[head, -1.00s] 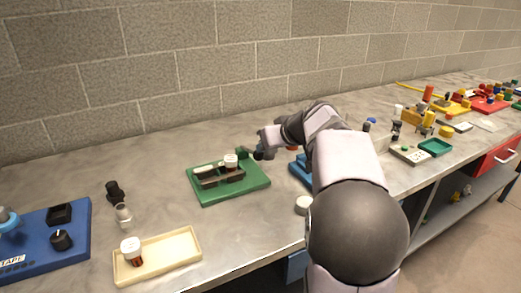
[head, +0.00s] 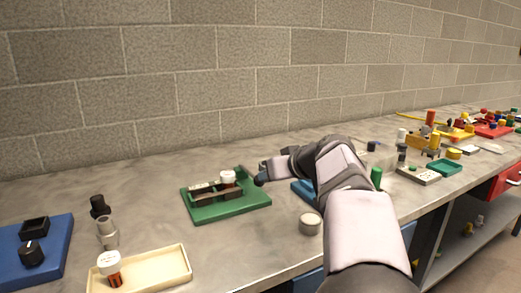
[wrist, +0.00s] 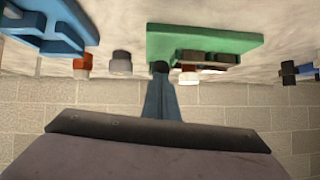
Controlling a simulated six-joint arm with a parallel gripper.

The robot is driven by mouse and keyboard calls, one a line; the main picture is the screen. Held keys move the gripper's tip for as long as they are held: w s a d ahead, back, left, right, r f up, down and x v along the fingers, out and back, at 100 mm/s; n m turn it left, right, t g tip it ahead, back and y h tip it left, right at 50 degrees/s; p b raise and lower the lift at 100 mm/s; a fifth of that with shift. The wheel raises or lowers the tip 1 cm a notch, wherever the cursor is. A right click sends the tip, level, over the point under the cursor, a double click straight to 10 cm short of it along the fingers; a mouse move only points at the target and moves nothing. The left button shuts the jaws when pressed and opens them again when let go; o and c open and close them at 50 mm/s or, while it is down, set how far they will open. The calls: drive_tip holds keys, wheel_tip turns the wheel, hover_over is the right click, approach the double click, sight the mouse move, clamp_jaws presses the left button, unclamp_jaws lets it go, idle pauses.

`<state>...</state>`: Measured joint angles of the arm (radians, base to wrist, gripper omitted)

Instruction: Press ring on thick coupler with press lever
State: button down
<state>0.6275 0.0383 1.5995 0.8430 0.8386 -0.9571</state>
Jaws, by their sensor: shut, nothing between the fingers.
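The green press base (head: 228,209) lies on the bench left of my gripper. On it sits a long dark holder (head: 204,192), with a white-topped piece (head: 228,177) at its right part. I cannot tell ring from coupler at this size. A thin green part at the back right of the base may be the press lever (head: 241,171). My gripper (head: 262,179) is shut and empty, close to the right edge of the base. In the wrist view my shut gripper (wrist: 160,72) points at the edge of the green base (wrist: 205,42); contact cannot be told.
A cream tray (head: 172,263) with a white-capped bottle (head: 110,268) is at front left. A blue board (head: 55,255) is at far left. A round grey piece (head: 310,223) and a blue stand (head: 303,189) are near my arm.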

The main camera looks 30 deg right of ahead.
drive_tip(key=shift+f, duration=0.1)
idle(0.6)
drive_tip(key=w+r+p+v, duration=0.1)
drive_tip(key=v, duration=1.2)
drive_tip(key=shift+r, duration=0.3)
drive_tip(key=shift+d, duration=0.1)
